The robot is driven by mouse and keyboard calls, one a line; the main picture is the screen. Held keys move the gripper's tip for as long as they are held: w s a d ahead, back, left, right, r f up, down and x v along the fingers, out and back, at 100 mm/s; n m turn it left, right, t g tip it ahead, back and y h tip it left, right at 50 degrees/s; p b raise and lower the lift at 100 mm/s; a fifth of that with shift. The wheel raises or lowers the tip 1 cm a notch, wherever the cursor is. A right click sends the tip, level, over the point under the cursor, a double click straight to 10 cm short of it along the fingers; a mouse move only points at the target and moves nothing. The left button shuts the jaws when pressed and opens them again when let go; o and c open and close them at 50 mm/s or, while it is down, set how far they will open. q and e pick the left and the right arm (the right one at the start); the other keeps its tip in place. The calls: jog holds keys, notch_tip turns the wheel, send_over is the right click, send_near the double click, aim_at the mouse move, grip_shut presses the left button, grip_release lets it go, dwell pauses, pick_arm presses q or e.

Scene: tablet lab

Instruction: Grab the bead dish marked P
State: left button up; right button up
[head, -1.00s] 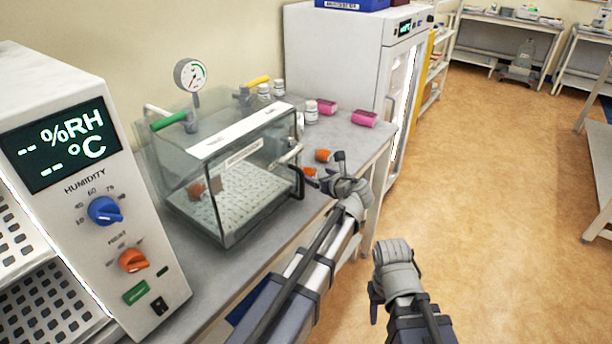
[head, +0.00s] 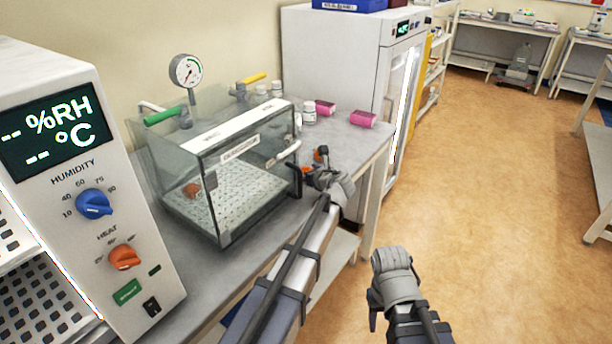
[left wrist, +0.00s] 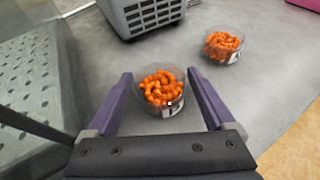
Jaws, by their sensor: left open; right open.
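Two clear dishes of orange beads stand on the grey bench in the left wrist view. The nearer dish (left wrist: 163,88) is between the open fingers of my left gripper (left wrist: 160,74), with a gap on each side; its label is too small to read surely. The other dish (left wrist: 223,46) stands farther off to the right, its label also unreadable. In the head view my left gripper (head: 315,168) is at the bench's right side, partly hiding the dishes. My right gripper (head: 375,300) hangs open and empty over the floor.
The clear chamber (head: 222,200) stands just left of my left gripper. A grey slotted container (left wrist: 140,15) is beyond the near dish. White bottles (head: 309,113) and pink boxes (head: 362,119) are farther back. The bench's right edge is close.

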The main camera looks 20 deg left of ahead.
pick_arm(q)
jog(key=c, duration=1.2)
jog(key=shift+o, duration=0.2)
jog(key=shift+r, duration=0.15)
notch_tip(320, 180, up, 28)
jog(key=p, duration=2.8)
